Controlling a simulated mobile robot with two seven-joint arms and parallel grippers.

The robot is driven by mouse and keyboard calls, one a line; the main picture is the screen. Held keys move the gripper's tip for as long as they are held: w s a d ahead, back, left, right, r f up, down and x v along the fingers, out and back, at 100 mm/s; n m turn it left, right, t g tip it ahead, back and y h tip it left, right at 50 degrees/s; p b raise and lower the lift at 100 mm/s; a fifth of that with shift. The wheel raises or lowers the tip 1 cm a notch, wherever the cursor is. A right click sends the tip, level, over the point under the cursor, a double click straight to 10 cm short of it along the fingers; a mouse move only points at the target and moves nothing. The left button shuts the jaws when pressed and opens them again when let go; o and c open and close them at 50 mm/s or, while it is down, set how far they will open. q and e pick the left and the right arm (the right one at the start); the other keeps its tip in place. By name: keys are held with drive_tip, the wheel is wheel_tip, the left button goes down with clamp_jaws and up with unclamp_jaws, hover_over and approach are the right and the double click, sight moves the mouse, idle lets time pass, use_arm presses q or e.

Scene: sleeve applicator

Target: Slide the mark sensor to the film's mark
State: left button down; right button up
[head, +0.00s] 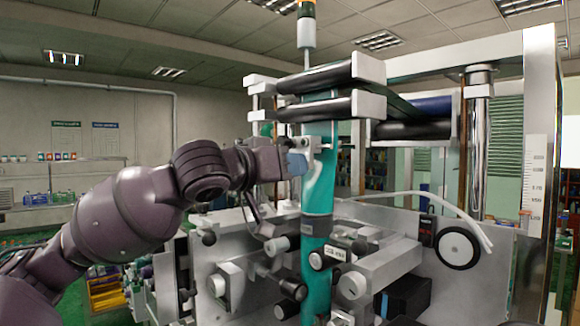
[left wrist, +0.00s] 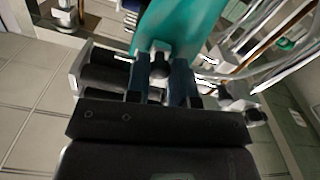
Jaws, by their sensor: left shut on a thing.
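The teal film (head: 319,185) runs down vertically through the middle of the machine in the head view. It also fills the upper middle of the left wrist view (left wrist: 180,25). My left gripper (head: 299,160) is at the film's left edge, below the upper rollers. Its two blue fingers (left wrist: 162,80) are shut on a small grey and dark part, which looks like the mark sensor (left wrist: 158,57). In the head view the fingers mostly hide it. My right gripper is out of view.
Black rollers (head: 335,105) in light end blocks stand just above my left gripper. Knobs and small rollers (head: 290,288) crowd the area below. A white tube (head: 440,205) curves at the right, above a round black-rimmed wheel (head: 459,248).

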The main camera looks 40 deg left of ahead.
use_arm(q)
drive_tip(key=shift+d, duration=0.1)
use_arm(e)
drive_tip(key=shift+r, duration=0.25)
use_arm(q)
drive_tip(key=c, duration=1)
unclamp_jaws()
drive_tip(key=shift+d, duration=0.1)
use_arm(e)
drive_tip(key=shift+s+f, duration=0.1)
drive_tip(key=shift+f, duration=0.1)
use_arm(q)
drive_tip(key=s+a+b, duration=0.1)
drive_tip(key=s, duration=0.9)
drive_tip(key=shift+s+b, duration=0.4)
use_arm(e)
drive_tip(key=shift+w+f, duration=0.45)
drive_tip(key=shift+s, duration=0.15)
